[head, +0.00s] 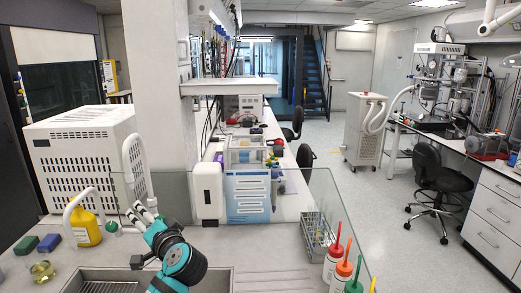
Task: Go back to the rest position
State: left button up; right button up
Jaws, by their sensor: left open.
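My left gripper (140,213) is in the lower left of the head view, above the counter at the back edge of the sink. Its teal and black wrist and arm come up from the bottom edge. The grey fingers point up and to the left, and the jaws are open. I see nothing held between them. The yellow wash bottle (85,227) stands to the left of the fingers, apart from them in the picture. My right gripper is not in view.
A metal sink (225,280) lies below my arm. A white vented box (88,150) and a pillar (158,90) stand behind. A clear screen edge (345,215), wire basket (318,240) and colour-capped bottles (333,262) are on the right. Open floor (370,205) lies beyond.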

pick_arm(q)
jog(key=s+d+f+g+h, duration=0.25)
jog(key=s+f, duration=0.45)
jog(key=f, duration=0.4)
jog(key=s+d+f+g+h, duration=0.15)
jog(key=s+f+h, duration=0.25)
jog(key=s+f, duration=0.5)
jog(key=s+d+f+g+h, duration=0.2)
jog(key=s+f+g+h, duration=0.15)
jog(key=s, duration=0.85)
jog(key=s+d+f+g+h, duration=0.2)
jog(key=s+f, duration=0.3)
jog(key=s, duration=0.6)
notch_tip(320, 180, down, 34)
jog(key=b, duration=1.1)
jog(key=s+a+f+b, duration=0.1)
jog(key=s+f+b, duration=0.2)
jog(key=s+f, duration=0.3)
jog(key=s+a+f+g+b, duration=0.1)
jog(key=s+f+b, duration=0.2)
jog(key=f, duration=1)
jog(key=s+a+f+g+b, duration=0.1)
jog(key=s+f+b, duration=0.2)
jog(key=s+f, duration=0.6)
jog(key=shift+s+f+b, duration=0.15)
jog(key=shift+f+b, duration=0.15)
jog(key=shift+b, duration=0.1)
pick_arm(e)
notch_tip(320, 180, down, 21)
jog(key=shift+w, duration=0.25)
